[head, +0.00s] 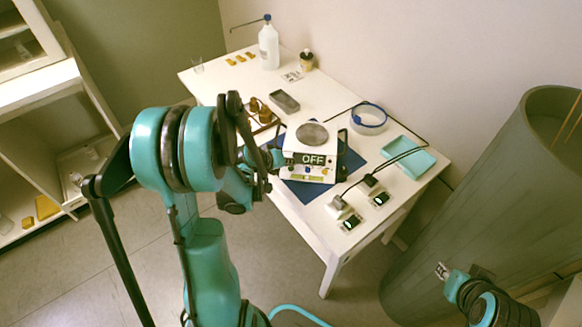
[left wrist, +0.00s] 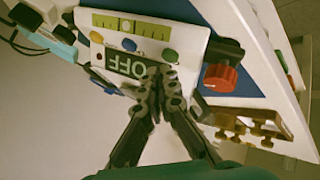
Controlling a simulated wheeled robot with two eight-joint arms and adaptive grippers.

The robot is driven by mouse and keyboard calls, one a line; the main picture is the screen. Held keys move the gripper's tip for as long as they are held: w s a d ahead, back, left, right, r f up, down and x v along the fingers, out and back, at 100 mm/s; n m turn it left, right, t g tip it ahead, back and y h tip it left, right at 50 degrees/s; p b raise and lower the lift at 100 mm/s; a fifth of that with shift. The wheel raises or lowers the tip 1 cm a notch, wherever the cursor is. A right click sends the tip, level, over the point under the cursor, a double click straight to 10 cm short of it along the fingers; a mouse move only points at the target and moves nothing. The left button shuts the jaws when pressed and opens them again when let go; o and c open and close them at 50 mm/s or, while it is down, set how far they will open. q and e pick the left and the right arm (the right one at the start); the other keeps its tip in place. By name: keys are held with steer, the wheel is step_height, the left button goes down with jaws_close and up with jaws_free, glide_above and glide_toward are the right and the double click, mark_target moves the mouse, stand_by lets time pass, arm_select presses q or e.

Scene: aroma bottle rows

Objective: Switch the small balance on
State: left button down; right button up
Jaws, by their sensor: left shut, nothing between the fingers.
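The small balance (head: 311,155) is a white box with a round grey pan on top. It stands on a blue mat (head: 303,192) on the white table, and its front display reads OFF. In the left wrist view the display (left wrist: 122,62) appears upside down, with a row of coloured buttons including orange, blue and green (left wrist: 170,56) beside it. My left gripper (head: 275,160) is at the balance's left side in the head view. In the left wrist view its closed fingertips (left wrist: 161,73) overlap the display's end, close to the green button; contact cannot be told. My right gripper (head: 443,271) is low at the right, away from the table.
A wooden rack (head: 262,113) stands behind my left gripper. Small devices with lit displays (head: 351,221) and a teal tray (head: 408,158) are to the right.

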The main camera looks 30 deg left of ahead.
mark_target(289, 169)
arm_select(q)
steer(key=shift+f, duration=0.1)
stand_by(0.4)
steer(key=shift+f+b, duration=0.4)
steer(key=shift+b, duration=0.15)
steer(key=shift+r, duration=0.1)
steer(key=shift+r+p, duration=0.3)
steer(key=shift+r, duration=0.15)
step_height(289, 169, up, 6)
steer(key=p, duration=0.5)
